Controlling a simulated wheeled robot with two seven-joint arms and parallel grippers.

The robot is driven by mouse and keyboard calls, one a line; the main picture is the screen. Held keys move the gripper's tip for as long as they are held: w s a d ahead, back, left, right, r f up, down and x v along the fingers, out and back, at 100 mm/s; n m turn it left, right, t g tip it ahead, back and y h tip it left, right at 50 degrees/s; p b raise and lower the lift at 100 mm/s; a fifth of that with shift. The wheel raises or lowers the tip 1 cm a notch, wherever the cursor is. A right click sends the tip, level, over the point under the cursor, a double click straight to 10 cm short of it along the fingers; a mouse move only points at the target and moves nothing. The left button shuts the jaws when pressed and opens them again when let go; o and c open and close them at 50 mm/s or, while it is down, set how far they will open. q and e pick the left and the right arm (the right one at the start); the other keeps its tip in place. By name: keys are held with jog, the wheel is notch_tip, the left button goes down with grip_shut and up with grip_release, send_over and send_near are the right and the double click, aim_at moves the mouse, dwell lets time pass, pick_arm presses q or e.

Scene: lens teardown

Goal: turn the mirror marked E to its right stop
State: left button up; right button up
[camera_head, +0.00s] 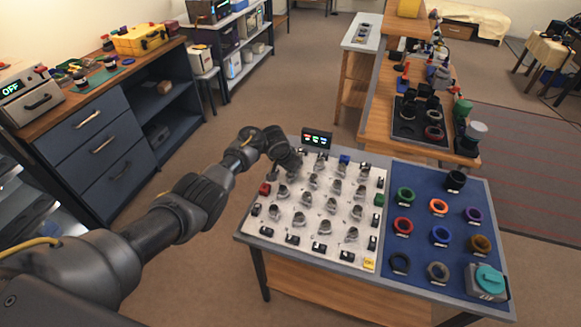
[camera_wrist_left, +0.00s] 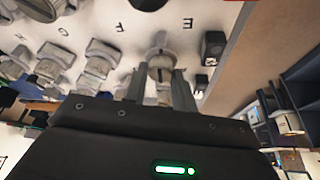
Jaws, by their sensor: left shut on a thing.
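The mirror marked E (camera_wrist_left: 160,62) is a small grey piece on a round mount on the white board (camera_head: 318,212). Its letter E is printed on the board just beside it in the left wrist view. My left gripper (camera_wrist_left: 160,90) is shut on this mirror, one finger on each side. In the head view my left gripper (camera_head: 292,172) is at the upper left part of the board, and its arm and hand hide the mirror there. I cannot tell the mirror's exact angle or whether it touches a stop. My right gripper is not in view.
Neighbouring mirrors, one marked F (camera_wrist_left: 100,60), stand close beside the gripper. A black block (camera_wrist_left: 213,46) stands on the other side, near the board's edge. A small lit display (camera_head: 317,140) stands behind the board. A blue mat (camera_head: 420,258) with coloured rings lies right.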

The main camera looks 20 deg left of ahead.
pick_arm(q)
jog(key=m, duration=0.1)
jog(key=m+b, duration=0.1)
jog(key=shift+a+f+m+g+h+b, duration=0.1)
jog(key=shift+f+m+g+h+b, duration=0.1)
jog(key=shift+m+g+h+b, duration=0.15)
jog(key=m+b, duration=0.2)
jog(key=b, duration=0.1)
jog(key=m+g+h+b, duration=0.1)
jog(key=m+b, duration=0.1)
jog(key=b, duration=0.1)
jog(key=shift+w+f+m+h, duration=0.1)
jog(key=shift+w+m+h, duration=0.05)
jog(key=shift+m+h, duration=0.1)
jog(key=shift+r+m+g+b, duration=0.2)
jog(key=shift+m+g+b, duration=0.3)
jog(key=shift+b, duration=0.85)
jog(key=o, duration=1)
jog(key=shift+r, duration=0.1)
